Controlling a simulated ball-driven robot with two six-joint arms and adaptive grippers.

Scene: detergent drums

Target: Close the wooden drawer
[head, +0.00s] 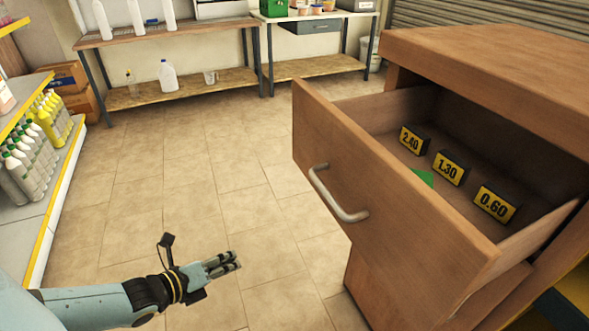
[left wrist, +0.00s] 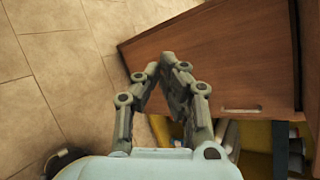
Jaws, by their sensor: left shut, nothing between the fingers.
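The wooden drawer (head: 385,200) is pulled well out of the wooden cabinet (head: 490,60) at the right of the head view. A curved metal handle (head: 338,196) is on its front panel. My left gripper (head: 238,262) is shut and empty, low and to the left of the drawer front, apart from it. In the left wrist view the fingers of my left gripper (left wrist: 168,62) meet at their tips, with brown wooden panels (left wrist: 225,50) beyond them. My right gripper is not in view.
Inside the drawer lie black and yellow price blocks (head: 451,168) and a green piece (head: 425,177). A shelf with bottles (head: 35,150) stands at the left. Workbenches (head: 175,85) line the back. The tiled floor (head: 200,170) between is clear.

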